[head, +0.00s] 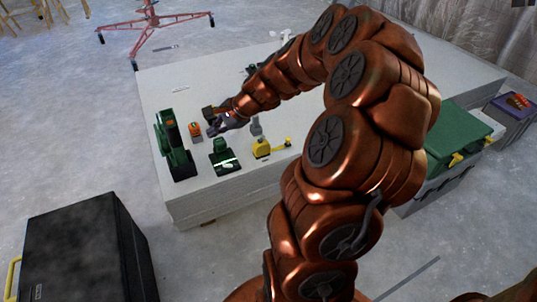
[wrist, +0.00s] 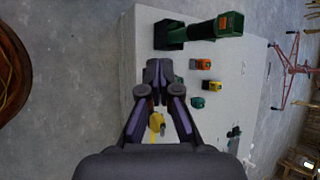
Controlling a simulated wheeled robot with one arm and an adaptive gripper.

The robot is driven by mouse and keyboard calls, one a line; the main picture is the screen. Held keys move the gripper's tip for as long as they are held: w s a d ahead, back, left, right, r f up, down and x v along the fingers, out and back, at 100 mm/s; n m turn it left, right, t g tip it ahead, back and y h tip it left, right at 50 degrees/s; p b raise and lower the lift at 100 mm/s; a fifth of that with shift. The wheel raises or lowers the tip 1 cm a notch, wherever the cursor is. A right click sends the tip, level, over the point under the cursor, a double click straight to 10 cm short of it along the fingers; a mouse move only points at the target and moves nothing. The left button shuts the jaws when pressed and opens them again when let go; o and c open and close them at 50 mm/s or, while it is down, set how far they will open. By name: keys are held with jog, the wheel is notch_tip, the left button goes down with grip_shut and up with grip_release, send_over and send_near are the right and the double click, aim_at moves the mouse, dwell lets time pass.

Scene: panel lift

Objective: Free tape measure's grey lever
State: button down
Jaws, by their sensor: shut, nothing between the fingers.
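A yellow tape measure (head: 262,149) lies on the pale panel stack, with a short yellow strip reaching right from it. In the wrist view a yellow body (wrist: 156,121), seen between my gripper's linkages, looks like the same tape measure. A small grey part beside it may be the lever, but it is too small to tell. My gripper (head: 211,131) is above the stack, left of and beyond the tape measure in the head view, apart from it. Its fingers (wrist: 158,68) are closed together and empty.
Near my gripper are a green tool (head: 174,145), an orange item (head: 195,129) and a dark green device (head: 222,160). The panel stack (head: 215,198) has a clear front edge. A black case (head: 75,255) stands front left, a green-lidded box (head: 460,135) at right.

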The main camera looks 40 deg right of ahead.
jog(key=d+f+m+t+h+b, duration=0.25)
jog(key=d+f+m+b, duration=0.45)
jog(key=d+f, duration=0.75)
jog(key=m+h+b, duration=0.3)
jog(key=m, duration=0.3)
send_near(262, 139)
jog(key=s+d+f, duration=0.2)
jog(key=s+d, duration=0.1)
jog(key=s, duration=0.3)
jog(key=shift+w+a+r+g+p, duration=0.1)
jog(key=shift+a+r+g+p, duration=0.1)
jog(key=shift+g+p, duration=0.15)
jog(key=w+f+b, duration=0.5)
jog(key=w+b, duration=0.1)
jog(key=w, duration=0.4)
jog(key=shift+w, duration=0.3)
